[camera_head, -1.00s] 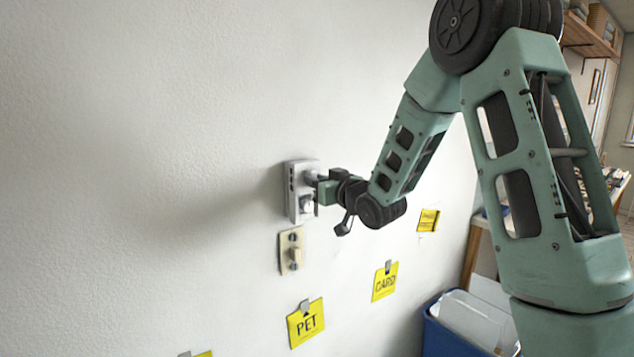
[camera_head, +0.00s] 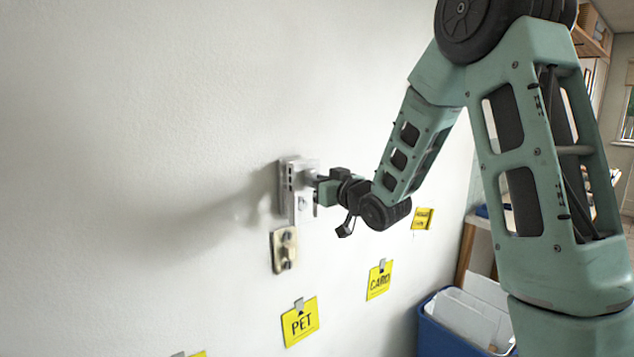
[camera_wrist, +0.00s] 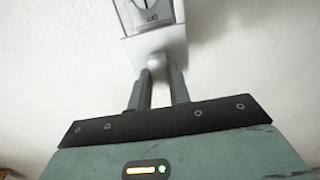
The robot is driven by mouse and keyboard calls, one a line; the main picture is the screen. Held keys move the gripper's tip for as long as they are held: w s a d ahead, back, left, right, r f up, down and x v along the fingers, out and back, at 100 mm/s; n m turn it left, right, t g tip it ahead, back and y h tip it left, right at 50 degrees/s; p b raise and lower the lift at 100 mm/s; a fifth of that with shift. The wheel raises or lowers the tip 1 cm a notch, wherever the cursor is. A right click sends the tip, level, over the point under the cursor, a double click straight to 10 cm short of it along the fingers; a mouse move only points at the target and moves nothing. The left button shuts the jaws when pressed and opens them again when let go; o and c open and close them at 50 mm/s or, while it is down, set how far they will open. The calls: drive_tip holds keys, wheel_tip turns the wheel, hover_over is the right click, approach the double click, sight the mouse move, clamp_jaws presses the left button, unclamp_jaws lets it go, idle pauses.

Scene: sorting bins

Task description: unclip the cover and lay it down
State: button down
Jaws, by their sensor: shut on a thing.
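The cover (camera_head: 302,192) is a light grey, box-like piece with slots down its left side, in front of the white wall. My gripper (camera_head: 316,182) comes in from the right and is shut on it. In the wrist view my fingertips (camera_wrist: 158,74) close on a small pale knob on the face of the cover (camera_wrist: 174,40). A darker grey strip (camera_head: 282,188) shows behind the cover's left edge, against the wall. The cover seems to stand a little off it; the exact gap is hard to tell.
A beige wall plate with knobs (camera_head: 284,250) sits just below the cover. Yellow cards, one marked PET (camera_head: 300,322) and one CARD (camera_head: 379,280), hang lower. A blue bin (camera_head: 440,335) stands at lower right. The wall to the left is bare.

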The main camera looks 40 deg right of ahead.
drive_tip(key=shift+s+d+b, duration=0.1)
drive_tip(key=shift+s+b, duration=0.4)
drive_tip(key=shift+s, duration=1.4)
